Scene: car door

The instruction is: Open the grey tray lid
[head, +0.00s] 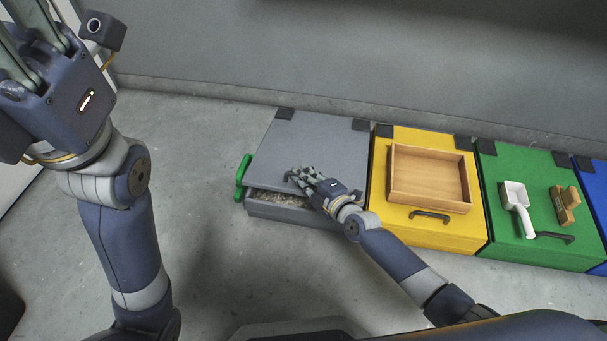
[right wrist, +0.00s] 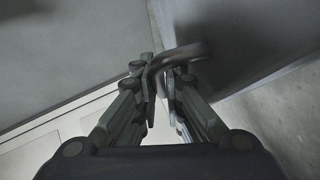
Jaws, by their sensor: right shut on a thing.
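The grey tray lid (head: 315,145) is on the leftmost box in the head view. Its front edge is raised a little, and a gap shows speckled contents in the grey tray (head: 290,211). My right gripper (head: 304,182) is at the lid's front edge. In the right wrist view my right gripper (right wrist: 160,85) is shut on the lid's dark curved handle (right wrist: 180,55). My left gripper (head: 25,45) is large at the top left of the head view, away from the lid, with its fingertips cut off by the frame.
A green-handled item (head: 242,176) sits at the tray's left side. To the right are a yellow lid (head: 385,212) with a wooden tray (head: 430,204), then a green lid (head: 508,248) with a white scoop (head: 517,204) and a brush (head: 564,206). A wall (head: 330,50) stands behind.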

